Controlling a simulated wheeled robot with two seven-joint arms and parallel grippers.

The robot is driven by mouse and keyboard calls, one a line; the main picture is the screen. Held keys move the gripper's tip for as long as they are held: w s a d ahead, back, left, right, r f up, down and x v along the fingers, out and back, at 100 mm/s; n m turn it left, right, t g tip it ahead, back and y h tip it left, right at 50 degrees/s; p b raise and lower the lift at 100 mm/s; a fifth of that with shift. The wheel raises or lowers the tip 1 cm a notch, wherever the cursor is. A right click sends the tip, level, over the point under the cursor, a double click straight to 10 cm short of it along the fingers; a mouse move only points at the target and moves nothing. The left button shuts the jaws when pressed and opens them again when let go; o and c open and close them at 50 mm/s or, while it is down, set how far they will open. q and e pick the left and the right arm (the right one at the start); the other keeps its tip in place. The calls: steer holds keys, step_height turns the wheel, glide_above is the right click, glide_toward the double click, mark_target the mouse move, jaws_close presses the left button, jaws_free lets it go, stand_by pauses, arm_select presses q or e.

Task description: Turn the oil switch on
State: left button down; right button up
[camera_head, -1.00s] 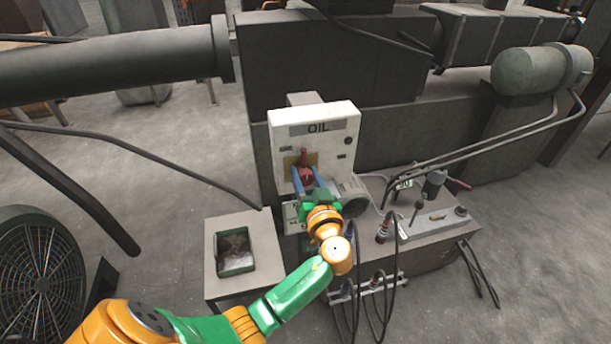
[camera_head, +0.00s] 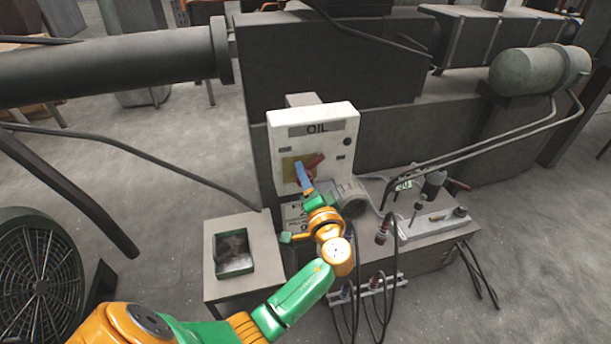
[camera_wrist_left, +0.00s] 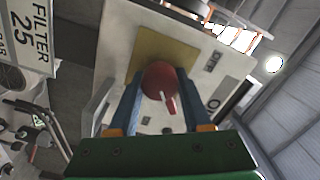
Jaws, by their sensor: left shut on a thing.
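The oil switch is a red knob (camera_head: 317,161) on a yellow plate on the front of the white OIL panel (camera_head: 345,130). Its red handle leans to the upper right in the head view. My left gripper (camera_head: 304,176) is at the panel, rolled to one side, with its blue fingers at the knob. In the left wrist view, the red knob (camera_wrist_left: 158,76) lies between the two blue fingers of the left gripper (camera_wrist_left: 158,88), which is shut on it. The fingers hide part of the knob in the head view. My right gripper is not in view.
A grey table with a green-rimmed tray (camera_head: 252,266) stands left of the panel. A bench with levers and cables (camera_head: 430,222) stands to the right. A round grey motor-like part (camera_head: 350,197) sits close beside my left gripper.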

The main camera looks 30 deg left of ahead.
arm_select(q)
steer(key=m+p, duration=0.1)
steer(key=m, duration=0.2)
steer(key=shift+m, duration=0.4)
steer(key=shift+f+m+p, duration=0.15)
steer(key=shift+m+p, duration=0.4)
steer(key=shift+m, duration=1.35)
steer(key=shift+f, duration=0.1)
steer(key=shift+c, duration=1.7)
jaws_free()
